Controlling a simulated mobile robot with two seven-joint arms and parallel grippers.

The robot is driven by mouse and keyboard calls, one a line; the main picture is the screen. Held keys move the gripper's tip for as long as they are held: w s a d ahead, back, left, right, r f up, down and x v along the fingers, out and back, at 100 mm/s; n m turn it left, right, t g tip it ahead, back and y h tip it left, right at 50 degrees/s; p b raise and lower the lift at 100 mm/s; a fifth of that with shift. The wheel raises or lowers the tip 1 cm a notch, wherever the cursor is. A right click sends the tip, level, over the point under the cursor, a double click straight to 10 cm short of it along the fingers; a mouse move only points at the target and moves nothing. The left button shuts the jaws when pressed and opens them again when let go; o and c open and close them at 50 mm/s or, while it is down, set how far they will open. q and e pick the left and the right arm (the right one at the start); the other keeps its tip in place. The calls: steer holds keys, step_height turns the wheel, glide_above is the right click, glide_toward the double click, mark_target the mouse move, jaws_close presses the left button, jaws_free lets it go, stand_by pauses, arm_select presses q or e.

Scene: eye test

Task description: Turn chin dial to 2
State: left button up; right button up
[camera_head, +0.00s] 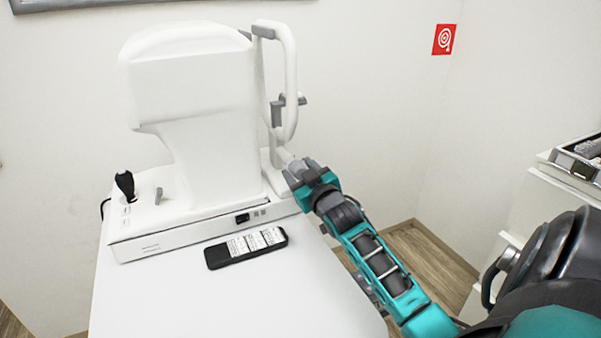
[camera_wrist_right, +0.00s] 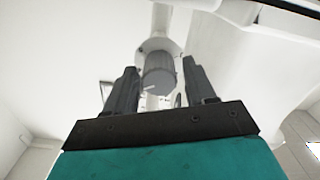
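The chin dial (camera_wrist_right: 158,82) is a grey ribbed knob with a short white mark at its lower left, in the middle of the right wrist view. In the head view my right gripper hides it. My right gripper (camera_head: 297,168) is at the foot of the white chin-rest frame (camera_head: 290,75), on the right side of the white eye-test machine (camera_head: 190,95). In the right wrist view the fingers of this gripper (camera_wrist_right: 159,68) are open, one on each side of the dial, with narrow gaps showing. I cannot tell how deep the dial sits between them. My left gripper is not in view.
The machine stands on a white table (camera_head: 230,305). A black joystick (camera_head: 124,186) is at its left. A black handset with white labels (camera_head: 246,248) lies in front. A white cabinet (camera_head: 545,165) stands at the right. The table's front is clear.

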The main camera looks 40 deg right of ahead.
steer(key=c, duration=0.9)
steer(key=shift+o, duration=0.2)
